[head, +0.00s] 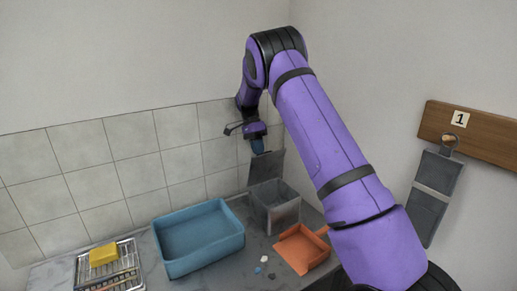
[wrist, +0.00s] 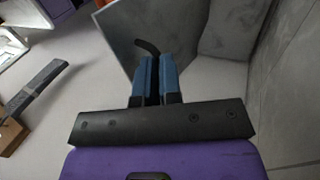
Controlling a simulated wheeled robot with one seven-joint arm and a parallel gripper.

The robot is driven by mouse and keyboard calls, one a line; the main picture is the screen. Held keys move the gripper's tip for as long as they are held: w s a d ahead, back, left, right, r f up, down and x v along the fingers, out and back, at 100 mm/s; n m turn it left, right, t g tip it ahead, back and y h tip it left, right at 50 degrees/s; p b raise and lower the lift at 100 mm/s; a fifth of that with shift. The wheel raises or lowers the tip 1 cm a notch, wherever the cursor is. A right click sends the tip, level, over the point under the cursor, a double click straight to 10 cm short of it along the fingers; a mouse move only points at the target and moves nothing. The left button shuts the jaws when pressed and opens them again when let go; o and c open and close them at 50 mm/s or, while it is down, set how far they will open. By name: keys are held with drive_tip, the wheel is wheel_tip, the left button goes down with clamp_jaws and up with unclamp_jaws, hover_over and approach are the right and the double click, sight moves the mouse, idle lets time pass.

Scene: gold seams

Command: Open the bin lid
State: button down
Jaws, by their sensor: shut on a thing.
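The grey bin (head: 284,216) stands on the counter with its top open. Its dark grey lid (head: 268,168) is raised and stands roughly upright at the back of the opening. In the wrist view the lid (wrist: 120,28) is a grey panel just beyond the fingers. My gripper (head: 258,148) is at the lid's upper edge, with its blue fingers (wrist: 157,62) close together. A dark curved piece (wrist: 148,47) at their tips looks like the lid's handle, and the fingers are shut on it. The fingers hide part of the handle and lid.
A blue tub (head: 205,254) stands left of the bin, and an orange tray (head: 300,250) in front. A wire rack (head: 127,267) with a yellow sponge (head: 103,254) is at the far left. Small scraps (head: 264,258) lie between tub and tray. The tiled wall (head: 135,136) is close behind.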

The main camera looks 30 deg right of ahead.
drive_tip(key=c, duration=0.9)
unclamp_jaws()
drive_tip(key=shift+s+a+f, duration=0.1)
drive_tip(key=shift+a+f, duration=0.1)
drive_tip(key=shift+f, duration=1.05)
drive_tip(key=shift+r, duration=0.55)
drive_tip(key=c, duration=0.3)
drive_tip(key=r, duration=0.1)
drive_tip(key=s+r, duration=0.1)
drive_tip(key=r, duration=0.1)
drive_tip(key=shift+c, duration=0.2)
drive_tip(key=s+a+r, duration=0.1)
drive_tip(key=s+a, duration=0.2)
drive_tip(key=s, duration=1.1)
drive_tip(key=shift+s+a+r, duration=0.15)
drive_tip(key=shift+s+r, duration=0.15)
